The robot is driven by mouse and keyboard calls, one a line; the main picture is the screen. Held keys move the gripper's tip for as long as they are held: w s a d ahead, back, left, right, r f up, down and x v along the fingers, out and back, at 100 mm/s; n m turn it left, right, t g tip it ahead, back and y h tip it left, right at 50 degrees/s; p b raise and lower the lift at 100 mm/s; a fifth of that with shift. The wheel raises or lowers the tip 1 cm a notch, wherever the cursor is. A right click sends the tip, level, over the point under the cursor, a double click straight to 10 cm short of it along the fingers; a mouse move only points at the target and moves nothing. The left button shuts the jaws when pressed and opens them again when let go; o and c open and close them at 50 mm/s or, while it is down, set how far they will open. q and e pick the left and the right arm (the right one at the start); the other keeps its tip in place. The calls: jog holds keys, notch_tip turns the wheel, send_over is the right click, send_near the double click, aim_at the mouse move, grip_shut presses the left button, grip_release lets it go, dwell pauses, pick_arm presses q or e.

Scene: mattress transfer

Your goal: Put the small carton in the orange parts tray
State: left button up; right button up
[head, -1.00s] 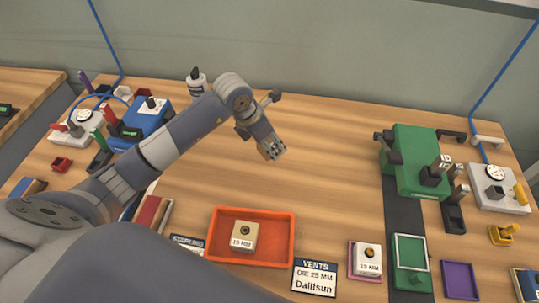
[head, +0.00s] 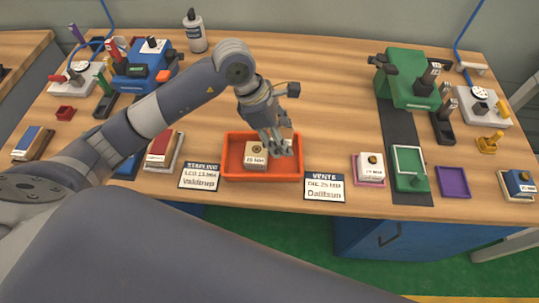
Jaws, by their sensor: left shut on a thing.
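The orange parts tray (head: 262,178) lies near the front edge of the table, at the middle of the head view. A cream block (head: 255,160) with a dark hole and a size label sits inside it, left of centre. My left gripper (head: 278,147) reaches down over the right half of the tray, beside the block. It is shut on a small pale thing, probably the small carton, which the fingers mostly hide. I cannot tell whether that thing touches the tray floor. My right gripper is not in view.
Label cards stand left (head: 200,176) and right (head: 324,187) of the tray. A white block (head: 370,167) on a pink tray and a green machine (head: 408,85) are further right. The table's middle is clear.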

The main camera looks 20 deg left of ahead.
pick_arm(q)
notch_tip(320, 180, down, 3)
jog(key=shift+w+r, duration=0.1)
jog(key=shift+w, duration=0.05)
jog(key=shift+f, duration=0.35)
notch_tip(320, 180, down, 4)
jog(key=shift+r+p, duration=0.2)
jog(key=shift+p, duration=0.35)
jog(key=shift+f+b, duration=0.25)
jog(key=shift+b, duration=0.05)
jog(key=o, duration=1.1)
jog(key=shift+o, duration=0.6)
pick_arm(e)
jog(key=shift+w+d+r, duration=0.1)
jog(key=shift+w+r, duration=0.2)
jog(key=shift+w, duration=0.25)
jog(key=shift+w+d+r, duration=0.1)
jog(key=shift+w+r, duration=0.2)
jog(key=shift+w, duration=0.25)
pick_arm(q)
jog(key=shift+r, duration=0.15)
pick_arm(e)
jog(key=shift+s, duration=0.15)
